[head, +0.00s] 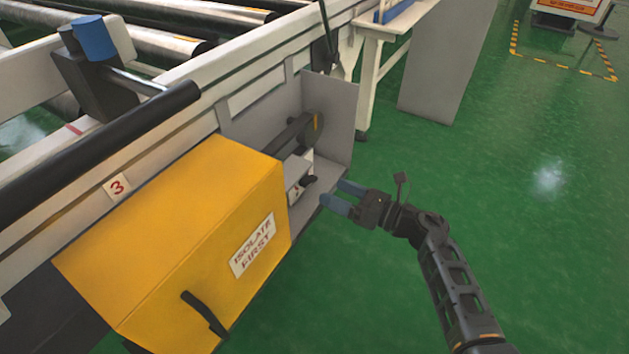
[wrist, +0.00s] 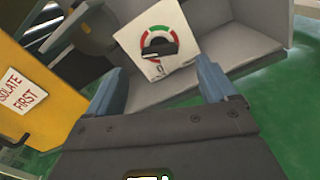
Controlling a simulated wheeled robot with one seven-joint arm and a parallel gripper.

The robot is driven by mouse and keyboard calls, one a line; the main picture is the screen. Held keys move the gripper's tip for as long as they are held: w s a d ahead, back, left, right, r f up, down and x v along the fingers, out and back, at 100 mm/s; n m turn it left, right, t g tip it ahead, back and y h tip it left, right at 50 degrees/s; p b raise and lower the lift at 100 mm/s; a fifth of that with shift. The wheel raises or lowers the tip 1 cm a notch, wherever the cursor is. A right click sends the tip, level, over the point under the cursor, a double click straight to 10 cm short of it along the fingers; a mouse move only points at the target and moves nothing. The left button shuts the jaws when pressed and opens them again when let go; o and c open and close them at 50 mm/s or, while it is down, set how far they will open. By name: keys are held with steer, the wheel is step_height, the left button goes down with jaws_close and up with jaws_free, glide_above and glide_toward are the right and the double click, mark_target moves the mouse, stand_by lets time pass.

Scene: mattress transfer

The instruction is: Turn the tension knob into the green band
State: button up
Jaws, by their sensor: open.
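The tension knob (wrist: 160,50) is a dark bar-shaped knob on a white dial plate (wrist: 152,68) with a red and green arc around its upper side. In the wrist view the bar lies roughly crosswise; its exact setting against the green band is too small to read. In the head view the knob (head: 309,181) sits low in the open grey recess beside the yellow cover. My gripper (head: 338,195) is open with blue fingers, just right of the knob and apart from it. In the wrist view the fingers (wrist: 161,78) stand on either side of the dial, with nothing between them.
A yellow cover (head: 170,250) marked "ISOLATE FIRST" with a black handle (head: 205,313) stands left of the recess. Grey recess panels (head: 334,115) bound it behind and to the right. A dark arm with a disc (head: 312,128) hangs above the knob. Green floor (head: 530,240) is clear at right.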

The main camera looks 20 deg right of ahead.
mark_target(313, 182)
steer(key=b+x, duration=0.1)
steer(key=x, duration=0.5)
steer(key=shift+w+a+b, duration=0.25)
steer(key=shift+b, duration=0.1)
steer(key=shift+c, duration=0.2)
steer(key=c, duration=1)
steer(key=shift+m, duration=0.3)
